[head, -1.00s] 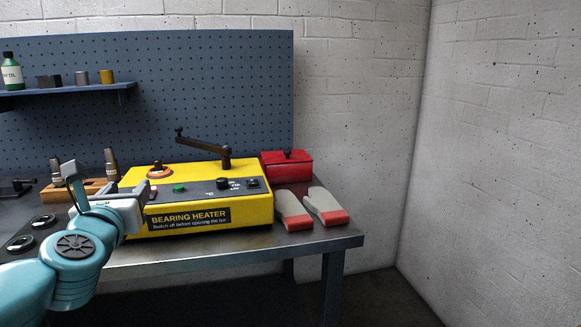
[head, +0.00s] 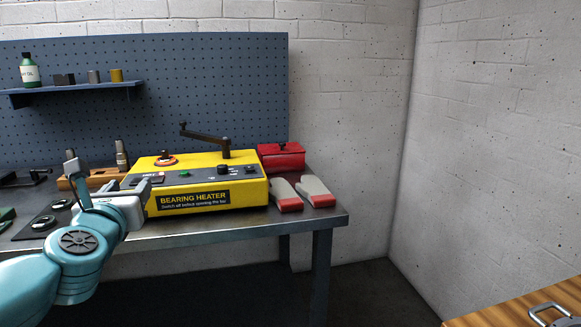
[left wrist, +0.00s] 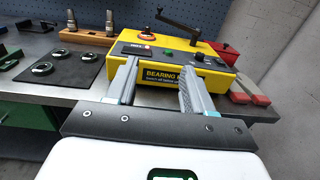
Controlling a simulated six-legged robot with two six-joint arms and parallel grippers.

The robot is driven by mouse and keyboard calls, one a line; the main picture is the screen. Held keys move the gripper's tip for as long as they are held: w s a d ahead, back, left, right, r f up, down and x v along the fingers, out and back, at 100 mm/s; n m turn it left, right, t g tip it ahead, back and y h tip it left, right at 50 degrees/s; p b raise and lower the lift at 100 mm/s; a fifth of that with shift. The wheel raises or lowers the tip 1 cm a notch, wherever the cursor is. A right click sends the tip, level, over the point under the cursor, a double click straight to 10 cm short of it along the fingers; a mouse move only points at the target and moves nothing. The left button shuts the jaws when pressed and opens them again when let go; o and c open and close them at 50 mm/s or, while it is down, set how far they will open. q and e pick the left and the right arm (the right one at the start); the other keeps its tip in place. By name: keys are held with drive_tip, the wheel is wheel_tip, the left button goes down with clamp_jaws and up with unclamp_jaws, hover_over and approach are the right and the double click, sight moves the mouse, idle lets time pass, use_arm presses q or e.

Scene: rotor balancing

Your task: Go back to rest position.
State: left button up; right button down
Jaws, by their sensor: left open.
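My left gripper (head: 110,183) is open and empty in the head view. It is in front of the left end of the yellow bearing heater (head: 215,192), at the front of the workbench. In the left wrist view its two fingers (left wrist: 156,82) are spread apart with nothing between them, and the heater (left wrist: 212,75) lies beyond their tips. The heater's black swing bar (head: 204,138) is on its top. My right gripper is in neither view.
The grey workbench (head: 240,230) carries a red box (head: 281,157), two grey-and-red gloves (head: 316,190) and a wooden block (head: 98,178) with upright tools. A shelf (head: 75,90) hangs on the blue pegboard. A wooden surface (head: 500,318) enters at lower right. The floor between is clear.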

use_arm(q)
drive_tip(key=w+d+f+m+g+h, duration=0.1)
drive_tip(key=f+g, duration=0.1)
drive_tip(key=f, duration=0.9)
drive_tip(key=w+d+f+m+g, duration=0.1)
drive_tip(key=f+m+g, duration=0.1)
drive_tip(key=f, duration=0.8)
drive_tip(key=w+d+f+m+g+h, duration=0.1)
drive_tip(key=f+g, duration=0.1)
drive_tip(key=f, duration=0.9)
drive_tip(key=s+d+f+m+g+h, duration=0.1)
drive_tip(key=s+d+f+m+g, duration=0.2)
drive_tip(key=s+f+m, duration=0.5)
drive_tip(key=s+d+f+m+g+h, duration=0.1)
drive_tip(key=s+d+f+g, duration=0.2)
drive_tip(key=f, duration=0.9)
drive_tip(key=s+d+f+m+g+h, duration=0.2)
drive_tip(key=s+d+f+m+g, duration=0.15)
drive_tip(key=s+m, duration=0.85)
drive_tip(key=s+d+f+m+g+h, duration=0.15)
drive_tip(key=s+d+f+m, duration=0.35)
drive_tip(key=s+m, duration=0.6)
wheel_tip(320, 180, up, 20)
drive_tip(key=p, duration=1.9)
drive_tip(key=shift+f, duration=0.25)
